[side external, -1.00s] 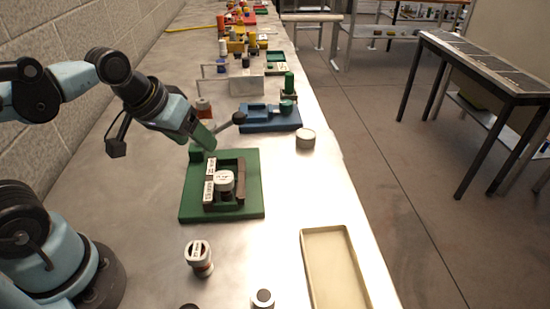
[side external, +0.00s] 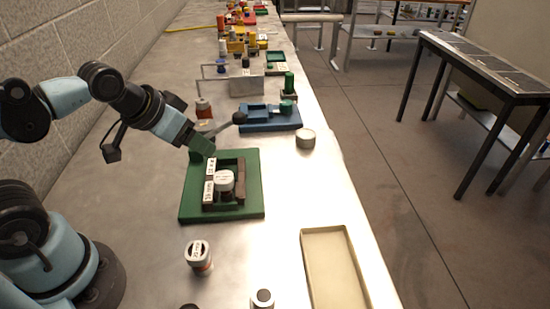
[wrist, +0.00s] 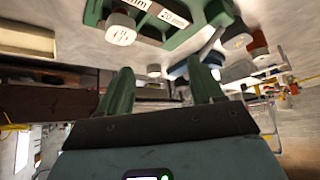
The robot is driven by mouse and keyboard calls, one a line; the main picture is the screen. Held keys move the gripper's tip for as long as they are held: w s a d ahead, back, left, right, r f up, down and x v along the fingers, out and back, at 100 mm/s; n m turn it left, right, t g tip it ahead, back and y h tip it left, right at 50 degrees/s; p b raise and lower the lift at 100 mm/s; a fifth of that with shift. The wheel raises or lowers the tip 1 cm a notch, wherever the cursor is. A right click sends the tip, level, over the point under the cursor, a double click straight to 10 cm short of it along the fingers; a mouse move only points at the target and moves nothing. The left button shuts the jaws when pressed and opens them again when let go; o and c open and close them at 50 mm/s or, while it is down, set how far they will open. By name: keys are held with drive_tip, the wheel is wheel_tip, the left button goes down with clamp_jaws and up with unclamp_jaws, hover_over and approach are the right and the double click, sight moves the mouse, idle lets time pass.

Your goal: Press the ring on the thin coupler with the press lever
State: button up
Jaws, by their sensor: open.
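The green press fixture (side external: 250,202) stands on the bench with white size labels (side external: 210,180) and dark jaws. A white-topped coupler (side external: 225,179) stands upright between the jaws; in the wrist view it appears upside down at the top (wrist: 121,30). Its ring cannot be made out. The grey press lever (side external: 224,128) slants up to the right from the fixture's back and ends in a black knob (side external: 240,118). My gripper (side external: 203,147) is at the fixture's back left, close to the lever's lower end. In the wrist view its green fingers (wrist: 163,82) are apart and empty; contact with the lever cannot be told.
A blue fixture (side external: 270,118) stands behind, with a grey round piece (side external: 305,139) beside it. A cream tray (side external: 335,268) lies at the right bench edge. Bare bench lies left of the fixture.

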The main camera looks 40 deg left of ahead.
drive_tip(key=shift+c, duration=0.2)
drive_tip(key=shift+c, duration=1.1)
drive_tip(key=shift+w+r, duration=0.2)
drive_tip(key=shift+r, duration=0.1)
drive_tip(key=shift+c, duration=1.3)
drive_tip(key=w+r, duration=0.1)
drive_tip(key=w+r+m, duration=0.1)
drive_tip(key=r+m+g, duration=0.1)
drive_tip(key=r, duration=0.1)
drive_tip(key=shift+w+a, duration=0.35)
drive_tip(key=shift+w, duration=0.05)
clamp_jaws()
drive_tip(key=w+a+r+m+g, duration=0.3)
drive_tip(key=w+r+m+g, duration=0.1)
drive_tip(key=w+r+m, duration=0.3)
drive_tip(key=shift+w+r, duration=0.7)
drive_tip(key=shift+r, duration=0.65)
